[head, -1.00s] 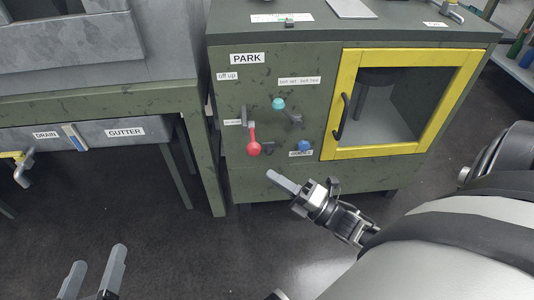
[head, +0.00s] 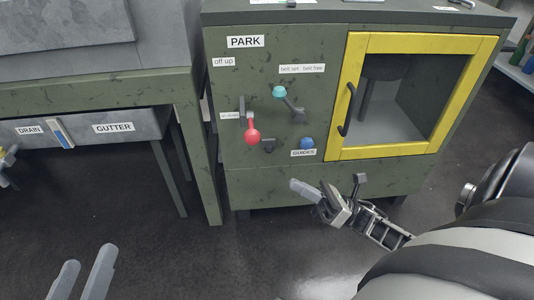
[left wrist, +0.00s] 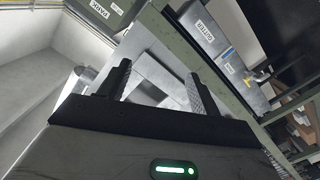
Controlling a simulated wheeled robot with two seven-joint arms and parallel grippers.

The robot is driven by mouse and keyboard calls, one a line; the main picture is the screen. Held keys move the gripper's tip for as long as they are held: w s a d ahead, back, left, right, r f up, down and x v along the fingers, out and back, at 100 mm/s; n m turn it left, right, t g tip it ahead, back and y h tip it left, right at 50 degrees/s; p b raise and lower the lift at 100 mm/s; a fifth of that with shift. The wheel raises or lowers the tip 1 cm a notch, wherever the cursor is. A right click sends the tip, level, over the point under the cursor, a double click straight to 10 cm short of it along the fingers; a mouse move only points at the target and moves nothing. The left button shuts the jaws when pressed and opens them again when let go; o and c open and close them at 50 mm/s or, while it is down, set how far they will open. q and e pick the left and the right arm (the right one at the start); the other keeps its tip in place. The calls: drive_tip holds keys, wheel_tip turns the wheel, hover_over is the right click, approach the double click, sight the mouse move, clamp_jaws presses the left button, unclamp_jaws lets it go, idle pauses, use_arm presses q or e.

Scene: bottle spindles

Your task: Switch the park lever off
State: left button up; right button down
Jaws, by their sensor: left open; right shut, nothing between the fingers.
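The park lever (head: 252,136) has a red ball knob and points down from its pivot on the green cabinet's front. The PARK label (head: 245,41) and the "off up" label (head: 223,62) are above it; a small label that seems to read "on down" (head: 230,115) is beside it. My right gripper (head: 297,187) is shut and empty, below and to the right of the red knob, apart from it. My left gripper (head: 84,268) is open at the bottom left, far from the lever; its spread fingers also show in the left wrist view (left wrist: 157,68).
A teal-knobbed lever (head: 280,92) and a blue knob (head: 306,144) sit right of the red one. A yellow-framed door (head: 343,97) with a dark handle is further right. A bench with a GUTTER drawer (head: 113,127) stands at left. Floor in front is clear.

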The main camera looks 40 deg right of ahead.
sight(251, 126)
use_arm(q)
drive_tip(key=shift+a+f+g+p, duration=0.1)
drive_tip(key=shift+f+g+p, duration=0.2)
drive_tip(key=shift+f, duration=0.05)
use_arm(e)
drive_tip(key=w+a+r, duration=0.4)
drive_tip(key=w+r, duration=0.2)
drive_tip(key=r, duration=0.1)
drive_tip(key=shift+w+a+r, duration=0.2)
drive_tip(key=shift+a+r, duration=0.1)
drive_tip(key=shift+r, duration=0.1)
use_arm(q)
drive_tip(key=shift+r, duration=0.15)
